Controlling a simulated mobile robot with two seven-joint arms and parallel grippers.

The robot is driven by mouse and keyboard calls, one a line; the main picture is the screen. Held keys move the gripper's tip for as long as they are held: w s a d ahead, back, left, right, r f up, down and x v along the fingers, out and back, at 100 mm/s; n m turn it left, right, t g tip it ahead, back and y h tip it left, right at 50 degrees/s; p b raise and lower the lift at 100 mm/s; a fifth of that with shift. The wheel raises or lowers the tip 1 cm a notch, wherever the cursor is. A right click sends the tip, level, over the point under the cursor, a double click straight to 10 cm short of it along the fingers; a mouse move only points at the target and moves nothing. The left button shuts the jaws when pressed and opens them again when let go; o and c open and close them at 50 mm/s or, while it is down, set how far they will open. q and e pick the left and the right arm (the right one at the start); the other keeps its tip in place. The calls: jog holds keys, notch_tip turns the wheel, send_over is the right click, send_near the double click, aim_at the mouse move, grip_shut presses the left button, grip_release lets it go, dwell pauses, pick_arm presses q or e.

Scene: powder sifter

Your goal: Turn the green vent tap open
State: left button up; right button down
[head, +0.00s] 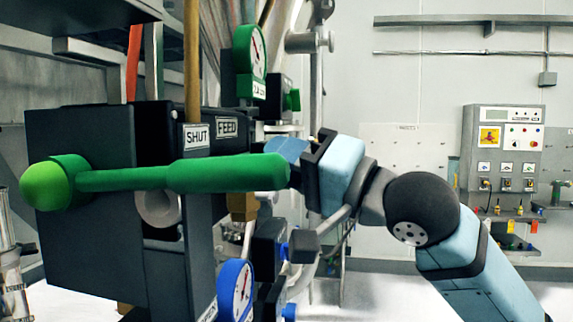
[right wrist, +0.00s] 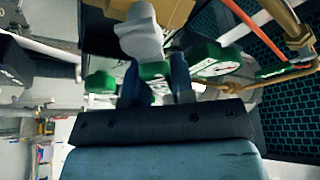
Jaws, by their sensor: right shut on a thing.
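A large green tap lever (head: 230,172) lies nearly level across the head view. Its round green hub (head: 48,182) is at the left, on a dark grey box. I see no vent label on it. My right gripper (head: 287,155) comes in from the right and meets the lever's free end, which partly hides the fingertips. In the right wrist view the two blue fingers (right wrist: 155,80) are closed on a green part (right wrist: 152,70), which looks like the lever's end. My left gripper is not in view.
Signs reading SHUT (head: 196,136) and FEED (head: 227,127) sit behind the lever. A green gauge (head: 251,52) stands above and a blue gauge (head: 236,290) below. A small green knob (head: 293,100) is near the green gauge. A control panel (head: 505,150) hangs at the right.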

jog(key=n, duration=0.2)
jog(key=s+r+n+y, duration=0.1)
jog(key=shift+a+n+g, duration=0.1)
jog(key=shift+n+g, duration=0.3)
jog(key=n, duration=0.1)
jog(key=n+g+y, duration=0.1)
jog(key=s+n, duration=0.1)
jog(key=shift+a+r+n+g+y, duration=0.1)
jog(key=shift+r+n+g+y, duration=0.15)
jog(key=shift+n+g+y, duration=0.05)
jog(key=shift+s+a+r+n+g+y+p, duration=0.1)
jog(key=shift+s+n+g+y+p, duration=0.15)
jog(key=shift+n+g, duration=0.55)
jog(key=shift+s+a+f+n+g+y, duration=0.15)
jog(key=shift+s+n+g, duration=0.25)
jog(key=shift+n, duration=0.95)
jog(key=shift+s+d+r+n+g+y+p, duration=0.1)
jog(key=shift+s+r+n+g+y+p, duration=0.3)
jog(key=shift+n, duration=0.65)
jog(key=shift+a+f, duration=0.1)
jog(key=shift+f, duration=0.15)
jog(key=c, duration=1)
grip_release()
jog(key=shift+o, duration=0.2)
